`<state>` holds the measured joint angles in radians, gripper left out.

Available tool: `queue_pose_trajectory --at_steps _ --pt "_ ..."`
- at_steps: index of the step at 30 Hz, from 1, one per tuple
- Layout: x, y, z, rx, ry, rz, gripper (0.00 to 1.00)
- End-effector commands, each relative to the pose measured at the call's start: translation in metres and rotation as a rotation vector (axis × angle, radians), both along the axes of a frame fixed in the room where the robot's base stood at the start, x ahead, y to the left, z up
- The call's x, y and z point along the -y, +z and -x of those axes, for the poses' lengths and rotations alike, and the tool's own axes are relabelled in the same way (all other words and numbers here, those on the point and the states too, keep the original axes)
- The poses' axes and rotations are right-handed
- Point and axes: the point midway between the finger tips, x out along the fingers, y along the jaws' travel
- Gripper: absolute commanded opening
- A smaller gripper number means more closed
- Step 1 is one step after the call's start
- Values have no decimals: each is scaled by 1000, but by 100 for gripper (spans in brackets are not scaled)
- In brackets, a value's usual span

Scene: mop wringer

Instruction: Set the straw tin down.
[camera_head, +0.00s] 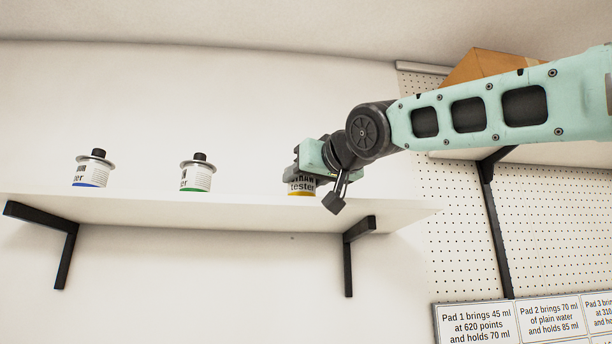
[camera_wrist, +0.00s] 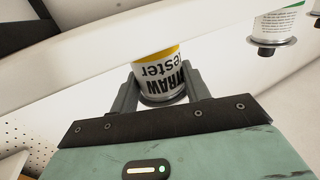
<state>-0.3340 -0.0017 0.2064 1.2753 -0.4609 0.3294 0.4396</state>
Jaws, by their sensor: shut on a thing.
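The straw tin (camera_head: 301,188) is white with a yellow band round its base and black lettering reading "tester". It is upright at the right part of the white wall shelf (camera_head: 240,210), close to the shelf surface. I cannot tell whether its base touches the shelf. My gripper (camera_head: 303,172) is shut on it, partly covering its upper part in the head view. In the wrist view the straw tin (camera_wrist: 160,75) appears upside down between the two fingers of my gripper (camera_wrist: 163,92), with "STRAW tester" readable.
A blue-banded tin (camera_head: 92,174) and a green-banded tin (camera_head: 196,178) stand to the left on the same shelf, with gaps between. A cardboard box (camera_head: 490,65) sits on a higher shelf at right. A pegboard (camera_head: 450,220) and pad signs (camera_head: 478,322) are below it.

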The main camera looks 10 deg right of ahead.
Motion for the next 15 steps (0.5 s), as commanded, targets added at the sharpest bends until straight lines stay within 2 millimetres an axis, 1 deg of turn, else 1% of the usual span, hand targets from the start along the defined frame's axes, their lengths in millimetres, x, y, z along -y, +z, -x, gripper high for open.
queue_pose_trajectory --at_steps 3,4,6,15 --pt "0 -3 0 1 0 0 21" --pt "0 -3 0 0 0 0 52" --pt "0 -2 0 0 0 0 68" --pt "0 -1 0 0 0 0 68"
